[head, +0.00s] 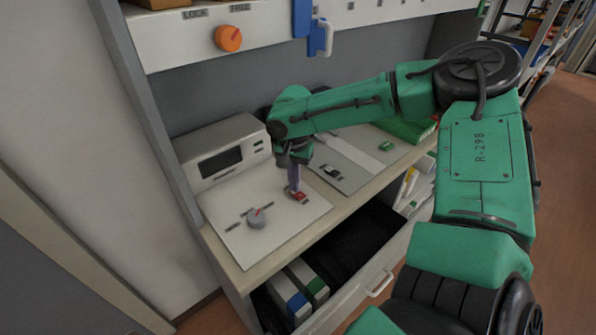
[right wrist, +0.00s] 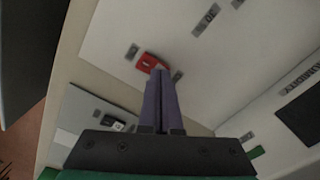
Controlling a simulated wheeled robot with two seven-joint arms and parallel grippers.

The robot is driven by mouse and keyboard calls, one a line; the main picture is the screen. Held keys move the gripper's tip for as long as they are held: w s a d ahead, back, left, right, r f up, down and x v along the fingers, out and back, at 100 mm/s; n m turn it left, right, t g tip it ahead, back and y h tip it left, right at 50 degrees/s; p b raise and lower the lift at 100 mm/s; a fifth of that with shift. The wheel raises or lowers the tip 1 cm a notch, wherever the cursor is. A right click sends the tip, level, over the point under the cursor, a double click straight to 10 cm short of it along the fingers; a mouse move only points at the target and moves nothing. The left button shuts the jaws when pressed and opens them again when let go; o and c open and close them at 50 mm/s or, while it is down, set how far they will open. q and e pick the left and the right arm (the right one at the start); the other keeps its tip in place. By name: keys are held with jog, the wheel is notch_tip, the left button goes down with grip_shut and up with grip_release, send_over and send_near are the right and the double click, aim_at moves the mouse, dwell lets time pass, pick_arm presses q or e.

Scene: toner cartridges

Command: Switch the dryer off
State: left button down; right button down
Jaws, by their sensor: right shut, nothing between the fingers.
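A red rocker switch (head: 298,196) with a white mark sits on a white panel (head: 235,212) on the bench. It also shows in the right wrist view (right wrist: 149,62), partly covered by my fingertips. My right gripper (head: 294,186) is shut and empty, its purple fingers pointing down at the red switch. The fingertips (right wrist: 160,73) are at the switch's edge; I cannot tell whether they touch it. Which way the switch is tipped is unclear. No label naming the dryer is readable. My left gripper is not in view.
A white box with a dark display (head: 220,163) stands behind. A black-and-white switch (head: 331,171) and a green switch (head: 386,146) lie to the right. An orange knob (head: 228,38) is above.

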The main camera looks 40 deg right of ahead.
jog(key=shift+r+p, duration=3.25)
jog(key=shift+r, duration=0.15)
